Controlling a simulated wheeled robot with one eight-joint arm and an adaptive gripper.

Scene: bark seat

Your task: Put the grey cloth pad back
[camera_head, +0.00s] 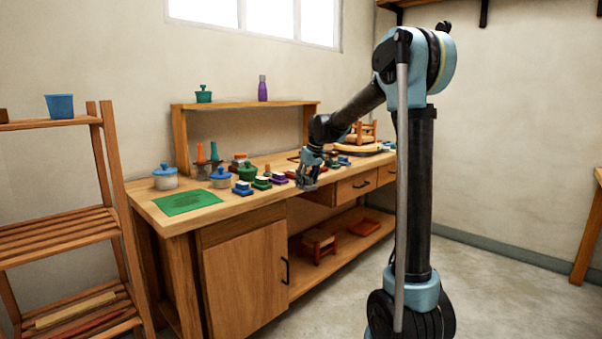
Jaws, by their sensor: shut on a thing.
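My gripper (307,181) hangs at the end of my arm, low over the front edge of the workbench (160,215). It points down and is shut on a small grey thing, which is hard to tell from the grey fingers at this size. I cannot make out whether this is the grey cloth pad, and no other grey pad shows clearly. Several small blocks in blue, green and purple stand in a row on the bench left of my gripper, among them a purple one (279,178) close by.
A green mat (188,202) lies at the bench's left end, with lidded pots (165,177) behind it. A raised shelf (240,105) carries a green pot and a purple bottle. A small wooden stool (360,133) stands on the bench behind my arm.

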